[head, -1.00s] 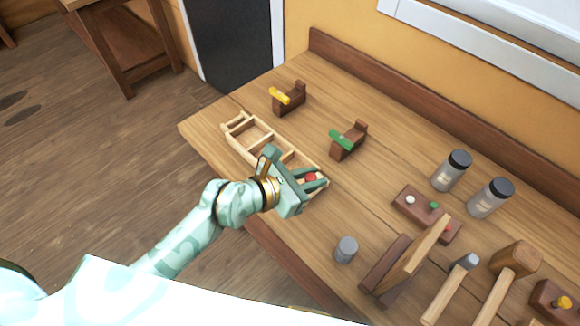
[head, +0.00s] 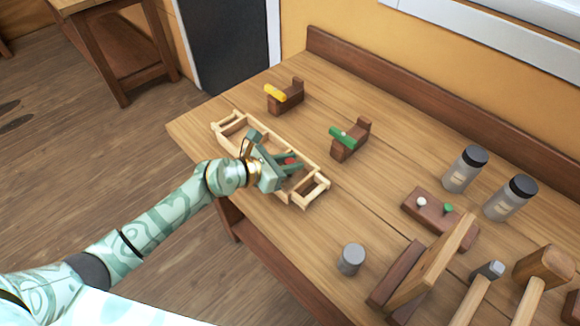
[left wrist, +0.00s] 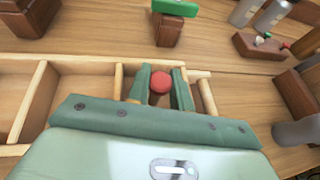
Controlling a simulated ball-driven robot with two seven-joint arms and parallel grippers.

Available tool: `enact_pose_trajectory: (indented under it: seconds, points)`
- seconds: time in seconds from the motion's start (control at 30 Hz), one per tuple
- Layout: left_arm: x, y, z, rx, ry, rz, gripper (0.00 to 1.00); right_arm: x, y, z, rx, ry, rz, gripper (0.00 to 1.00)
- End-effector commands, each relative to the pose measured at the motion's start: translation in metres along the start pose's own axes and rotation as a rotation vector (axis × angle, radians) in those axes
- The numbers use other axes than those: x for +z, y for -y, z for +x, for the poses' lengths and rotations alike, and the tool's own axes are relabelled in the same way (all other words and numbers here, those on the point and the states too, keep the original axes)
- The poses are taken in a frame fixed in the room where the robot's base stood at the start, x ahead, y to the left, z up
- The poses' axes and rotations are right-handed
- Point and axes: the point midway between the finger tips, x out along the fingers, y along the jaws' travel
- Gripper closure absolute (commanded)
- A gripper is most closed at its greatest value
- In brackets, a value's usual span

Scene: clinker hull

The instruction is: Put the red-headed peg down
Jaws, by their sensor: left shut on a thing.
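The red-headed peg (head: 291,160) is between the fingers of my left gripper (head: 289,167). The hull's crosspieces show in the left wrist view (left wrist: 34,102). I cannot tell whether the peg touches the hull. My right gripper is not in view.
Behind the hull stand a brown block with a yellow piece (head: 284,97) and one with a green piece (head: 347,138). A peg block (head: 429,213), two dark-lidded jars (head: 464,170), a grey cylinder (head: 350,259) and mallets (head: 541,266) are to the right. Bare table lies between.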

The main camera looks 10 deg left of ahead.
Motion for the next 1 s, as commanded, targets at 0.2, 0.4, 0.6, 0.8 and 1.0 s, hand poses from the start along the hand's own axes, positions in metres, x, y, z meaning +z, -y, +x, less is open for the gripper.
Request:
enact_pose_trajectory:
  seconds: [0.2,0.4,0.6,0.8,1.0]
  points:
    - [-0.005,0.000,0.003,0.000,0.002,0.001,0.99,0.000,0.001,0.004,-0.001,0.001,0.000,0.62]
    - [-0.009,0.000,0.004,0.000,0.001,0.001,0.76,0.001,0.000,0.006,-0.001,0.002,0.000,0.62]
    - [-0.008,0.000,0.004,0.000,0.001,0.001,0.56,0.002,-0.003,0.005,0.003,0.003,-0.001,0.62]
    - [-0.004,0.000,0.002,0.000,0.002,0.001,0.56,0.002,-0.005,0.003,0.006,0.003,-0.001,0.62]
    - [-0.004,0.000,-0.032,0.001,-0.001,0.003,0.56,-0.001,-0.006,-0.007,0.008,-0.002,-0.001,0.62]
